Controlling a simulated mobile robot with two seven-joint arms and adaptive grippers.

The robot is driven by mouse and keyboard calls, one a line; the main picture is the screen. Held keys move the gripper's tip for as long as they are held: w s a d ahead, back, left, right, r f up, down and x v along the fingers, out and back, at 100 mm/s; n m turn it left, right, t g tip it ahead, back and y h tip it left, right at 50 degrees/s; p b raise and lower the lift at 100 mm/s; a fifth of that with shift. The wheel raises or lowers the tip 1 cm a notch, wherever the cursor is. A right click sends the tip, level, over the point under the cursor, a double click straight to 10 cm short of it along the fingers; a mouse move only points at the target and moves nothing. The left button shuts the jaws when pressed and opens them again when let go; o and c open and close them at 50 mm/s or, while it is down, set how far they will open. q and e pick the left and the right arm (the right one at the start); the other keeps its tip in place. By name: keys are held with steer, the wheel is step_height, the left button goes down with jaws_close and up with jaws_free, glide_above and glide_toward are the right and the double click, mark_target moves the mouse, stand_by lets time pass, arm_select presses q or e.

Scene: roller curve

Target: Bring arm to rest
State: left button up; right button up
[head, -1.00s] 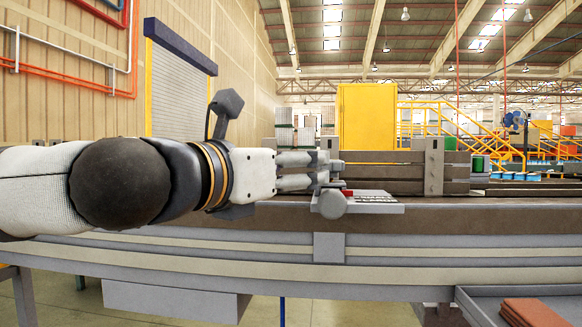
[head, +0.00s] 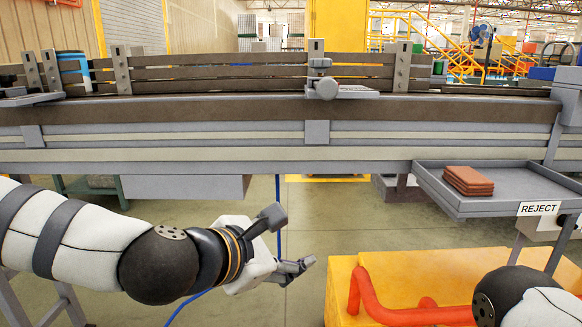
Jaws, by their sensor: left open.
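My left arm comes in from the left, and its gripper (head: 300,268) hangs in front of and below the conveyor (head: 230,112). Its fingers point right and are open, with nothing seen between them. The gripper is apart from the conveyor edge and left of the yellow block. Part of my right arm shows at the lower right corner; its gripper is out of the picture.
A grey reject tray (head: 510,183) holds a stack of reddish-brown tiles (head: 468,181) at the right. A yellow block (head: 400,275) with an orange-red tube (head: 410,312) stands at the lower right. Open floor lies below the conveyor. A grey round-ended fixture (head: 325,88) sits on the conveyor's near edge.

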arm_select(q)
steer(key=s+a+f+m+g+y, duration=0.15)
steer(key=s+f+m, duration=0.25)
steer(key=s+f, duration=0.4)
steer(key=s+a+f+m+g, duration=0.3)
steer(key=s+f, duration=0.3)
steer(key=f, duration=0.4)
steer(key=s+a+f+m+g+y, duration=0.1)
steer(key=s+a+f+m+g, duration=0.2)
steer(key=s+f, duration=0.5)
steer(key=s+a+f+m+g+y, duration=0.2)
steer(key=s+a+m, duration=0.4)
steer(key=s, duration=0.4)
steer(key=s+a+f+m+g+y, duration=0.2)
steer(key=s+a+f+m, duration=0.3)
steer(key=s+a, duration=0.3)
steer(key=s+m+g+p, duration=0.1)
steer(key=s, duration=0.2)
steer(key=shift+s+g, duration=0.15)
steer(key=shift+g, duration=0.2)
